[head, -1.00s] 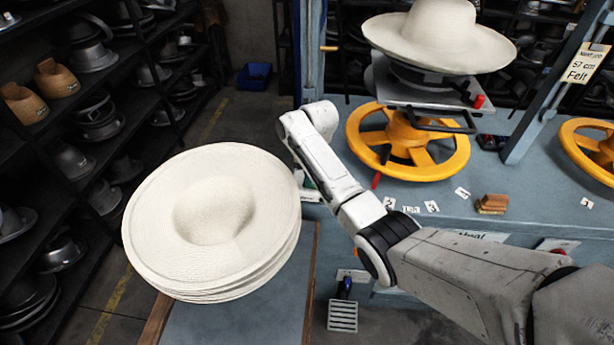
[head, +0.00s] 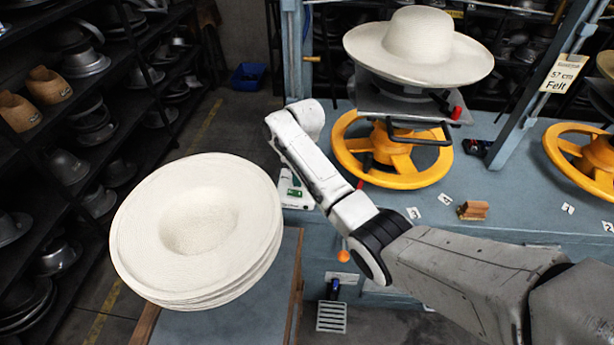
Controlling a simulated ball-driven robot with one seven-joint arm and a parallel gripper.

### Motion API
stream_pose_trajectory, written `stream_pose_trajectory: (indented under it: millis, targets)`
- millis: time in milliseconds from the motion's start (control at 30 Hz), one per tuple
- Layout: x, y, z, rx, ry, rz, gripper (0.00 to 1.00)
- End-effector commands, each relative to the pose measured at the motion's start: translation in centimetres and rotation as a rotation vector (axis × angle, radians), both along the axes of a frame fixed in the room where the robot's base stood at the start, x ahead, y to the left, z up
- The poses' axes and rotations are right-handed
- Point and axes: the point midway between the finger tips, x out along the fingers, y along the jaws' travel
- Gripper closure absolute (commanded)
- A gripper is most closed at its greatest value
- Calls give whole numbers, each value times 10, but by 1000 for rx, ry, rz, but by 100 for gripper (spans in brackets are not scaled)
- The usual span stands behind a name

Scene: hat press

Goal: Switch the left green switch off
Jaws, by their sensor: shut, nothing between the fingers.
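A small white box with green parts (head: 293,189) sits at the left end of the blue-grey press table, just left of my white forearm. It looks like the switch box, but the single switches are too small to tell apart, and my arm may cover part of it. My arm crosses the view from the lower right to a bent joint above the box. My gripper is not visible; it is hidden beyond that joint.
Yellow handwheels (head: 392,166) stand on the press table (head: 520,200), one below a cream hat (head: 418,48). A stack of cream hats (head: 197,230) is at the left front. An orange knob (head: 343,256) hangs by the table edge. A brown block (head: 473,210) lies on top.

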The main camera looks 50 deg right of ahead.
Motion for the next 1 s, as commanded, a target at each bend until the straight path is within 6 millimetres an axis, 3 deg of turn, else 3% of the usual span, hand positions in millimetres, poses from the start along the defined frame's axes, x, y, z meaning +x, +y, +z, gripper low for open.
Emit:
stream_pose_trajectory:
  millis: [500, 700, 1000]
  targets:
    - [-8, -10, 82, -1, -5, -2, 100]
    - [-10, -10, 95, 0, -4, -2, 100]
    - [-10, -10, 96, -1, -3, -3, 100]
